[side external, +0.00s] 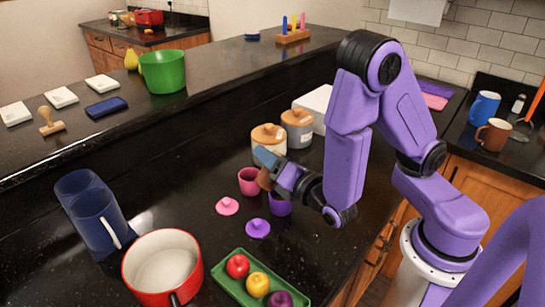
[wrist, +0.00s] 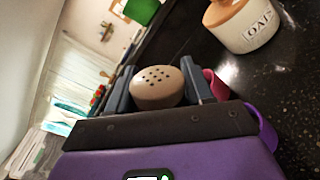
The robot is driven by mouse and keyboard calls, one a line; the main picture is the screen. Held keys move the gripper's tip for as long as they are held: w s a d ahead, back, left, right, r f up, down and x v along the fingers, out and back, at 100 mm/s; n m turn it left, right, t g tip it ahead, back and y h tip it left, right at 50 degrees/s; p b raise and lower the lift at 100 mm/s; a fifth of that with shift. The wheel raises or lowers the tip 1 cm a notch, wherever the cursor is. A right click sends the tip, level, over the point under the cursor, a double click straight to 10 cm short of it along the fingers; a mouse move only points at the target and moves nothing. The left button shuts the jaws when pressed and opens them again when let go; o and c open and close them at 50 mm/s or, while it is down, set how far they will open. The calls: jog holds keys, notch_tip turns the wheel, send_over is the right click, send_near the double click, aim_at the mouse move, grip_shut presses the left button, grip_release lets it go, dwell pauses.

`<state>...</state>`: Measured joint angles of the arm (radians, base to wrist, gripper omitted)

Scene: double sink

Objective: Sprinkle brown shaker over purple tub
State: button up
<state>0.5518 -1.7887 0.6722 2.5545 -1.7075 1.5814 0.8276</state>
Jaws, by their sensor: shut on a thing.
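My gripper (side external: 268,170) is shut on the brown shaker (wrist: 157,88). In the wrist view the shaker's holed top shows between the two fingers. In the side view only a small brown part of the shaker (side external: 264,179) shows beside a finger; its exact tilt is hard to tell. The purple tub (side external: 280,207) stands on the dark counter, just below and right of the fingertips and partly hidden by my gripper. A purple edge, seemingly the tub (wrist: 264,130), shows at the right of the wrist view. The shaker is above the counter, nearer the pink tub (side external: 249,182).
A pink lid (side external: 228,206) and a purple lid (side external: 257,228) lie in front of the tubs. Lidded canisters (side external: 269,138) stand close behind. A red pot (side external: 162,268), blue pitcher (side external: 95,213) and green tray (side external: 232,284) holding fruit are nearer the front. A raised ledge runs behind.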

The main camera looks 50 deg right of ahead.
jog(key=f+m, duration=0.1)
jog(key=m, duration=0.1)
jog(key=f+m, duration=0.1)
jog(key=m, duration=0.1)
jog(key=shift+a+f, duration=0.25)
jog(key=shift+f, duration=0.1)
jog(key=m, duration=0.2)
jog(key=f+m, duration=0.1)
jog(key=m, duration=0.2)
jog(key=shift+a+f, duration=0.1)
jog(key=shift+f, duration=0.1)
jog(key=shift+r, duration=0.1)
notch_tip(320, 180, up, 4)
jog(key=shift+r, duration=0.2)
notch_tip(320, 180, down, 5)
jog(key=shift+r, duration=0.1)
notch_tip(320, 180, up, 5)
jog(key=shift+f, duration=0.1)
notch_tip(320, 180, down, 5)
jog(key=shift+r, duration=0.15)
